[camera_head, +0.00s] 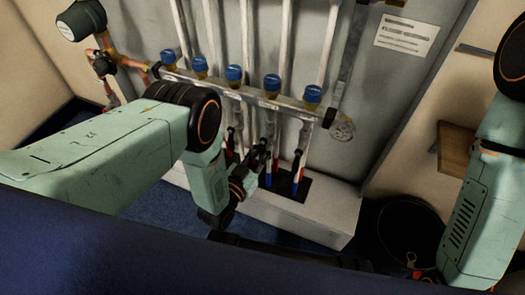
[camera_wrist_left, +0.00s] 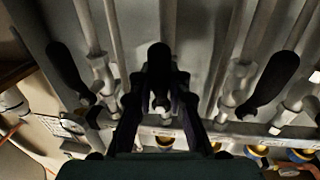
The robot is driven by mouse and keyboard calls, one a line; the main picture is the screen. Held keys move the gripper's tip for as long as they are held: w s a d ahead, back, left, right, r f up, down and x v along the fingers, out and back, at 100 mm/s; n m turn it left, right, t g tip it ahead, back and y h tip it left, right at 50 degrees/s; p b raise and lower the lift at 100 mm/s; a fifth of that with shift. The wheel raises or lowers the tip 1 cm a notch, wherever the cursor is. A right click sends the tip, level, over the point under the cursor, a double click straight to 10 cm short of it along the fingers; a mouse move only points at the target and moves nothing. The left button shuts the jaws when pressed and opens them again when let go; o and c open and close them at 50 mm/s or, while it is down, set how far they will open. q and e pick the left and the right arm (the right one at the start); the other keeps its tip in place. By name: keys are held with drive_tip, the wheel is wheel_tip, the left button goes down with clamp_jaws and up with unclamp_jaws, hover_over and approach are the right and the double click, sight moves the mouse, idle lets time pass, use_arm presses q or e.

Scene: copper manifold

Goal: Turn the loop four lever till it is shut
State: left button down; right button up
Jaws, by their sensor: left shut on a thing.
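The copper manifold shows in the head view as a horizontal bar (camera_head: 222,83) with several blue caps and pale pipes. My left gripper (camera_head: 260,152) is below the bar, under the fourth cap from the left. In the left wrist view its two dark fingers (camera_wrist_left: 160,100) stand on either side of a black lever, the loop four lever (camera_wrist_left: 159,62), and are shut on it. This lever lies nearly in line with the pipe behind it. Black levers on either side of it (camera_wrist_left: 68,72) and (camera_wrist_left: 274,82) slant outwards. My right gripper is not in view.
Red and blue pipe ends (camera_head: 297,170) enter a pale plinth (camera_head: 318,221) below. A black bin (camera_head: 405,228) stands to the right, near my right arm.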

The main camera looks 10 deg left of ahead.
use_arm(q)
drive_tip(key=shift+s+a, duration=0.1)
drive_tip(key=shift+w+a+r+m+g+y+p, duration=0.15)
drive_tip(key=shift+a+r+m+y+p, duration=0.75)
drive_tip(key=shift+m, duration=1.85)
drive_tip(key=shift+w+a+r+m+g+y+p, duration=0.1)
drive_tip(key=shift+a+r+m+g+p, duration=0.2)
drive_tip(key=shift+m+p, duration=1.85)
drive_tip(key=shift+w+a+r+m+g+y+p, duration=0.1)
drive_tip(key=shift+a+r+m+y+p, duration=0.4)
drive_tip(key=shift+m, duration=2.9)
drive_tip(key=shift+a+r, duration=0.1)
drive_tip(key=shift+r, duration=0.1)
drive_tip(key=c, duration=1.3)
unclamp_jaws()
drive_tip(key=shift+r, duration=0.15)
drive_tip(key=shift+c, duration=0.2)
drive_tip(key=shift+o, duration=0.2)
